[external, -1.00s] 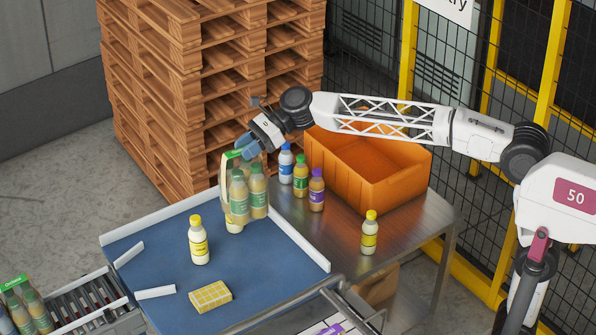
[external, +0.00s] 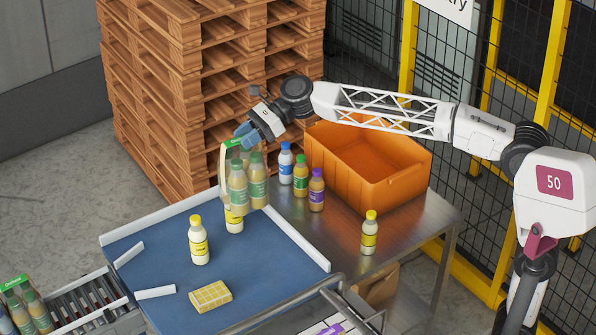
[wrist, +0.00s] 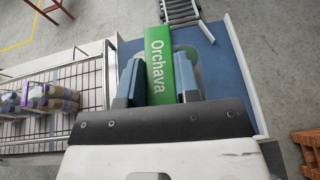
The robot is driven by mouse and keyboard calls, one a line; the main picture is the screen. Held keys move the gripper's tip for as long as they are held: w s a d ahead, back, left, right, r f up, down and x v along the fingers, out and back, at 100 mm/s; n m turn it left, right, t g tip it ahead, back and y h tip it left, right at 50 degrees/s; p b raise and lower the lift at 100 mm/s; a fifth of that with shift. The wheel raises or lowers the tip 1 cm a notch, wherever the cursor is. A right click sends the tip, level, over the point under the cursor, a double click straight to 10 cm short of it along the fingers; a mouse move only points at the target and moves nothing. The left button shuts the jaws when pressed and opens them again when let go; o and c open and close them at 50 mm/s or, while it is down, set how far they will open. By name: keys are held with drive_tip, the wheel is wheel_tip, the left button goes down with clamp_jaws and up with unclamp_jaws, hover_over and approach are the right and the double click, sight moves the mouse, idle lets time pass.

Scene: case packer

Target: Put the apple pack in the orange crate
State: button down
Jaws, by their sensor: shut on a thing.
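My gripper (external: 243,139) is shut on the green top of a pack of green-labelled bottles, the apple pack (external: 238,188). It holds the pack upright above the far right part of the blue table. In the wrist view my gripper's fingers (wrist: 160,88) sit on either side of the green strip (wrist: 159,62) reading "Orchava". The orange crate (external: 385,193) stands to the right on a steel table and looks empty, though part of its floor is hidden.
Blue-, green- and purple-labelled bottles (external: 301,180) stand between the pack and the crate. A yellow-capped bottle (external: 370,233) stands before the crate. Two yellow-capped bottles (external: 199,241) and a yellow block (external: 210,296) are on the blue table (external: 150,255). Stacked pallets (external: 160,100) rise behind.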

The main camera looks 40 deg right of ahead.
wheel_tip(320, 180, up, 2)
drive_tip(key=shift+w+d+f, duration=0.15)
drive_tip(key=shift+w+d, duration=0.4)
drive_tip(key=shift+d, duration=0.25)
drive_tip(key=w+d+m+t, duration=0.15)
drive_tip(key=w+d, duration=0.25)
drive_tip(key=d, duration=0.6)
drive_tip(key=w+d+m+t+h, duration=0.15)
drive_tip(key=w+d, duration=0.35)
drive_tip(key=d, duration=0.5)
drive_tip(key=w+d+m+t+y, duration=0.15)
drive_tip(key=w+d, duration=0.25)
drive_tip(key=d, duration=0.7)
drive_tip(key=d+m+t+h, duration=0.4)
drive_tip(key=d, duration=3)
wheel_tip(320, 180, down, 30)
drive_tip(key=shift+w, duration=0.2)
